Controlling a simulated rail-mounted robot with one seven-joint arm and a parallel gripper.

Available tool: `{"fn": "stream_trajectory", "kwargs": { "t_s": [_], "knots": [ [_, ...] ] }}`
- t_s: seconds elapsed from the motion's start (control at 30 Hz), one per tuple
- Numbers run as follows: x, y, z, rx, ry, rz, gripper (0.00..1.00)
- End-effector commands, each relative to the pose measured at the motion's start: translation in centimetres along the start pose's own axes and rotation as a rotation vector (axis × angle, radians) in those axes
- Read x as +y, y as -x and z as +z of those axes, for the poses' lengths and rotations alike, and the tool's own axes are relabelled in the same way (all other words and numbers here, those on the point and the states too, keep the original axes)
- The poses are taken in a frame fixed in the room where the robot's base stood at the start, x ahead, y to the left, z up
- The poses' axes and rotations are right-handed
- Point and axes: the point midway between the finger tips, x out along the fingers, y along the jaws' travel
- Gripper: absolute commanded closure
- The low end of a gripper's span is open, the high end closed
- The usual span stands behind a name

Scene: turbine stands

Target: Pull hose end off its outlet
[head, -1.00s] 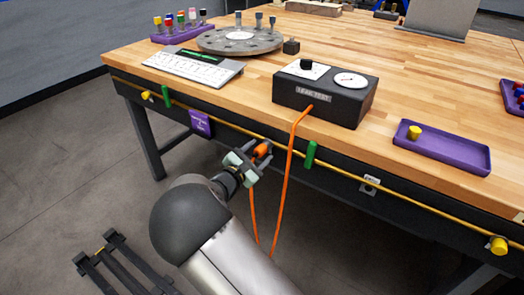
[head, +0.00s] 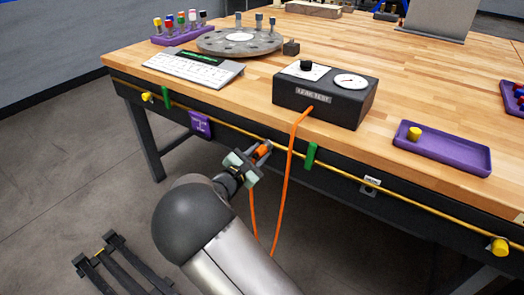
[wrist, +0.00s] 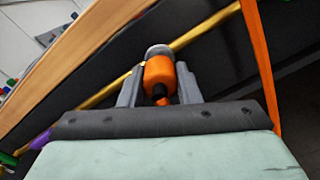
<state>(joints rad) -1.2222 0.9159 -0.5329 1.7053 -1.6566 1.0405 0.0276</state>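The orange hose end (wrist: 160,77) sits at a grey round outlet (wrist: 158,50) by the yellow pipe in the wrist view. It also shows at the bench's front edge in the head view (head: 263,150). My gripper (wrist: 160,85) has one finger on each side of the hose end, and both fingers appear to touch it. The orange hose (head: 283,190) hangs in a loop below the bench; its other end runs up to the black leak test box (head: 325,95). The finger tips partly hide the contact with the outlet.
The yellow pipe (head: 420,213) runs along the bench front, with green handles (head: 311,156) and yellow caps on it. A purple tray (head: 455,155), a keyboard (head: 195,68) and a round grey fixture (head: 225,40) stand on the bench. Open floor lies to the left.

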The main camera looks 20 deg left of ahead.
Motion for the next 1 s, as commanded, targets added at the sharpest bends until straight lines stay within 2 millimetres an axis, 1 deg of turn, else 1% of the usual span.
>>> {"fn": "stream_trajectory", "kwargs": {
  "t_s": [0.27,0.73,1.0],
  "knots": [
    [0.0,0.1,0.0,0.0,-0.001,0.0,1.0],
    [0.0,1.3,0.0,0.001,-0.001,0.0,1.0],
    [0.1,1.4,0.0,0.001,-0.001,0.0,1.0]
  ]
}}
